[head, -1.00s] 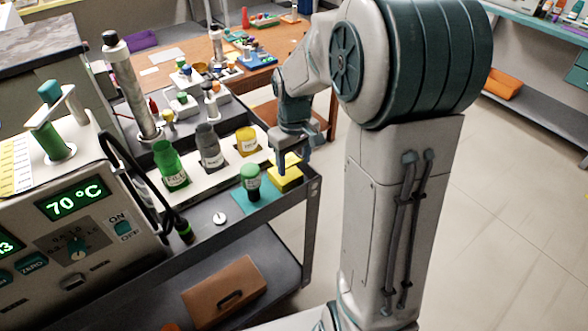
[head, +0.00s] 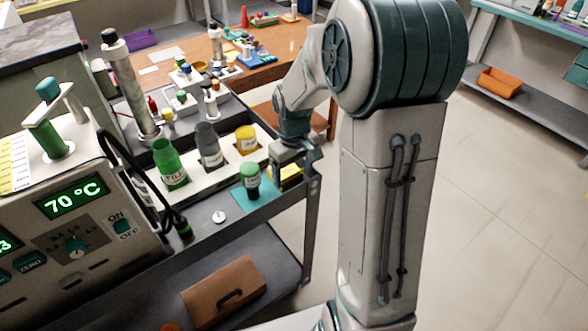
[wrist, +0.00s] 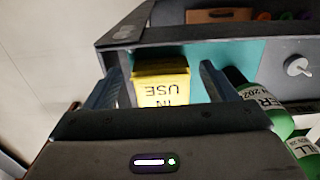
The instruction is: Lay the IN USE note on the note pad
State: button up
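The yellow IN USE note (wrist: 162,80) looks like a thick block with black lettering. It stands between the two fingers of my gripper (wrist: 165,85) in the wrist view. The gripper is open, with a gap at the right finger and a very narrow one at the left. In the head view my gripper (head: 296,160) is at the shelf's right edge and hides part of the yellow note (head: 288,177). A flat teal pad (head: 262,199) lies beside and partly under the note; it also shows in the wrist view (wrist: 222,52). I cannot tell if this is the note pad.
Green (head: 168,164), grey (head: 209,146) and yellow (head: 246,140) bottles stand in a white rack behind. A white disc (head: 219,217) lies in front.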

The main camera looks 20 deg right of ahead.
notch_tip(320, 180, up, 12)
jog(key=p, duration=0.1)
jog(key=s+a+m+t, duration=0.2)
jog(key=s+m, duration=0.1)
jog(key=s, duration=1.4)
jog(key=shift+a+f+m+t, duration=0.15)
jog(key=shift+a+m+t, duration=0.15)
jog(key=shift+a+m, duration=0.1)
